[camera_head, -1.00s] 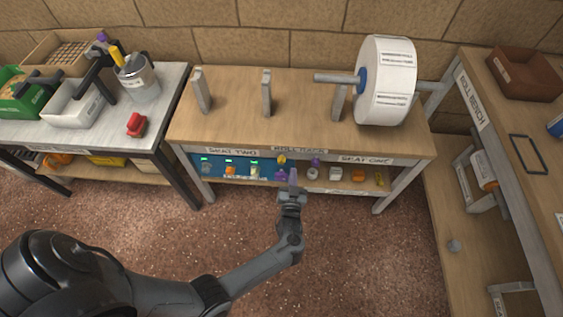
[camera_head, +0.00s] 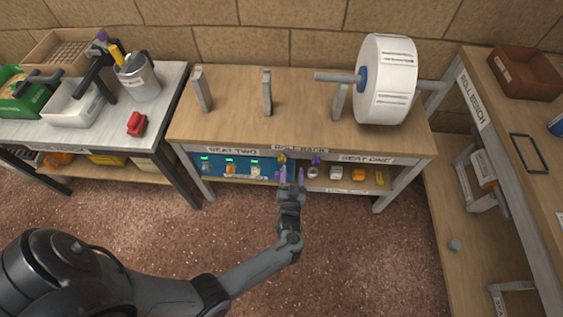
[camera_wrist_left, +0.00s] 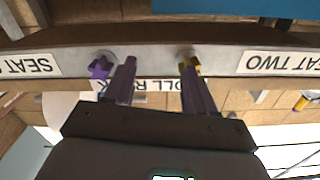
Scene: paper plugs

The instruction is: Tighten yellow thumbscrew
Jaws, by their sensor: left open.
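The yellow thumbscrew (camera_head: 282,159) sits on the front rail of the roll rack, near the ROLL RACK label. In the left wrist view the yellow thumbscrew (camera_wrist_left: 193,66) is partly covered by the right-hand finger. A purple thumbscrew (camera_head: 315,161) sits further right on the rail; in the wrist view it (camera_wrist_left: 100,67) is by the other fingertip. My left gripper (camera_head: 292,176) is open and empty in front of the rail, just below the yellow thumbscrew. In the wrist view the gripper (camera_wrist_left: 155,75) spans between the two thumbscrews; contact cannot be told. My right gripper is not in view.
The rack (camera_head: 225,110) carries upright posts and a large white roll (camera_head: 387,80) on a spindle. Small items (camera_head: 358,174) and a blue panel stand on its lower shelf behind my gripper. A bench (camera_head: 170,80) stands left, another right. The floor in front is clear.

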